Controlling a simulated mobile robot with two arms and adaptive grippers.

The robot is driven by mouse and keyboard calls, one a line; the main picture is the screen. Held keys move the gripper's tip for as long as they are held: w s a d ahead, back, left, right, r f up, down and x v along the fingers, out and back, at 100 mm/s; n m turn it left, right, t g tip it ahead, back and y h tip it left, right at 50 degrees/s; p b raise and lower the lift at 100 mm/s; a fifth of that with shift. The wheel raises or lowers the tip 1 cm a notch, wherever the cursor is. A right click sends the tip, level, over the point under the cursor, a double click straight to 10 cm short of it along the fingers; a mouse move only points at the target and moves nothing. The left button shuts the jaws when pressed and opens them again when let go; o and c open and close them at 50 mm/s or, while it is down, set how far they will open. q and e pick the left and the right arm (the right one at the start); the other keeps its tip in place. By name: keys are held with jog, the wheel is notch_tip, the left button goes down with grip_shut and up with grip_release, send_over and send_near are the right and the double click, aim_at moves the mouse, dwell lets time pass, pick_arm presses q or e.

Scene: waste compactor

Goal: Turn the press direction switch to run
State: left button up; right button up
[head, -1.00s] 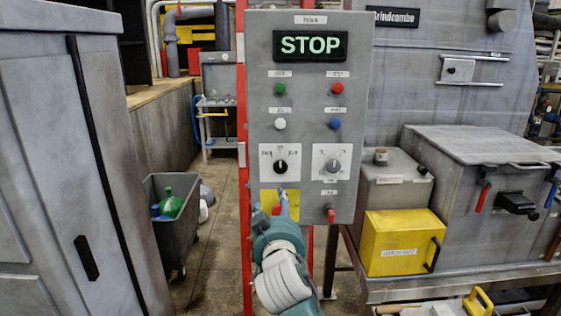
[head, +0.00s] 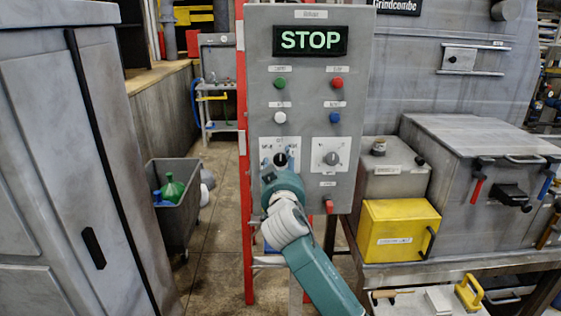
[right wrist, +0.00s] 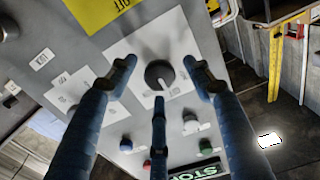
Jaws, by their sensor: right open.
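The grey control panel (head: 350,95) has a black rotary switch (head: 280,159) on a white label plate at its lower left. In the right wrist view, which shows the panel upside down, this black knob (right wrist: 158,74) has a pale pointer towards the STOP display side. Its lettering is too small to read surely. My right gripper (head: 280,160) is in front of the switch. In the right wrist view its open fingers (right wrist: 160,72) are spread around the knob, with gaps at both sides. Contact cannot be told. My left gripper is not in view.
A grey knob (head: 331,158) sits right of the switch. Green (head: 279,83), red (head: 337,83), white (head: 280,117) and blue (head: 334,117) buttons are above, under a lit STOP display (head: 310,41). A red-tipped control (head: 328,206) is below. A cabinet (head: 60,150) stands left.

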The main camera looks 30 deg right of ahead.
jog(key=shift+c, duration=0.5)
jog(key=c, duration=1)
jog(key=shift+f+m+b, duration=0.3)
jog(key=shift+m+b, duration=0.5)
jog(key=shift+b, duration=0.45)
jog(key=shift+c, duration=0.2)
jog(key=m+b, duration=0.2)
jog(key=shift+m, duration=0.3)
jog(key=shift+r+m+b, duration=0.1)
jog(key=shift+m+b, duration=0.65)
jog(key=shift+m, duration=0.45)
jog(key=shift+m+b, duration=0.4)
jog(key=shift+m, duration=1.2)
jog(key=shift+r, duration=0.1)
